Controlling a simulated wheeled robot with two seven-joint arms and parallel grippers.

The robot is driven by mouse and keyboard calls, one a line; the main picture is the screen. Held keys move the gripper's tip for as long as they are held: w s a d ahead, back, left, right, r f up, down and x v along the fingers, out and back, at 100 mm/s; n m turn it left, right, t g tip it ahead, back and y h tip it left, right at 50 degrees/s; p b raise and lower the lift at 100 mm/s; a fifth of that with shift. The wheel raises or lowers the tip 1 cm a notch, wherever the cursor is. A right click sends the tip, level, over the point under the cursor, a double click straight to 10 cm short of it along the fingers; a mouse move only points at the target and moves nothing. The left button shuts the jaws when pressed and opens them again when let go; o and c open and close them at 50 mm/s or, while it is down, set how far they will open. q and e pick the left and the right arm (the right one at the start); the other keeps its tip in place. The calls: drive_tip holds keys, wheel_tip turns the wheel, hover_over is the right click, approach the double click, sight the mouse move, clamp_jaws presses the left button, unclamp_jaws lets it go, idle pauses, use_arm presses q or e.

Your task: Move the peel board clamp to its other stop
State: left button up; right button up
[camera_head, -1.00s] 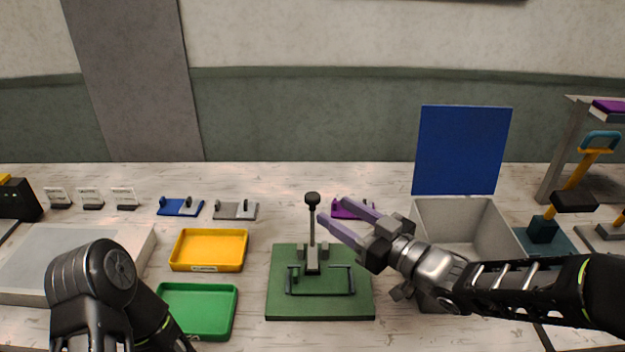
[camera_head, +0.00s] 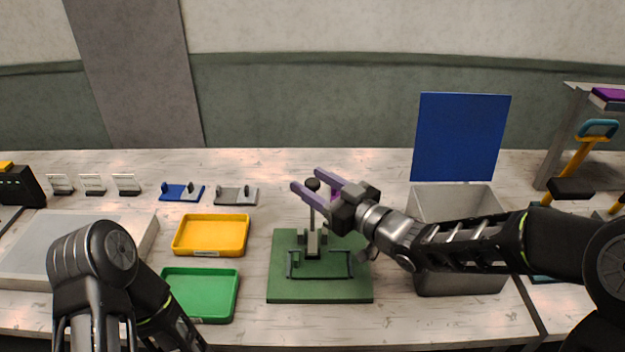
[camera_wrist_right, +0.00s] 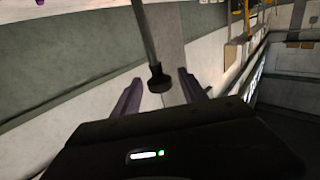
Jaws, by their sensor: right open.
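The peel board clamp is a green board (camera_head: 285,290) with a dark frame and a lever (camera_head: 312,218) standing roughly upright. A black knob (camera_head: 312,184) tops the lever. My right gripper (camera_head: 306,180) is open, and its two purple fingers reach in from the right at knob height. In the right wrist view the knob (camera_wrist_right: 158,83) shows between the open fingers (camera_wrist_right: 157,92), with no clear contact. My left arm shows at the lower left, but its gripper is not in view.
A yellow tray (camera_head: 210,251) and a green tray (camera_head: 231,300) lie left of the board. A grey open bin (camera_head: 460,283) with a blue panel (camera_head: 460,135) behind it stands to the right, under my right arm. Small blue (camera_head: 172,194) and grey (camera_head: 228,197) fixtures sit behind.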

drive_tip(key=shift+w+a, duration=0.1)
drive_tip(key=shift+a, duration=0.05)
drive_tip(key=shift+c, duration=0.2)
clamp_jaws()
idle(0.3)
idle(0.9)
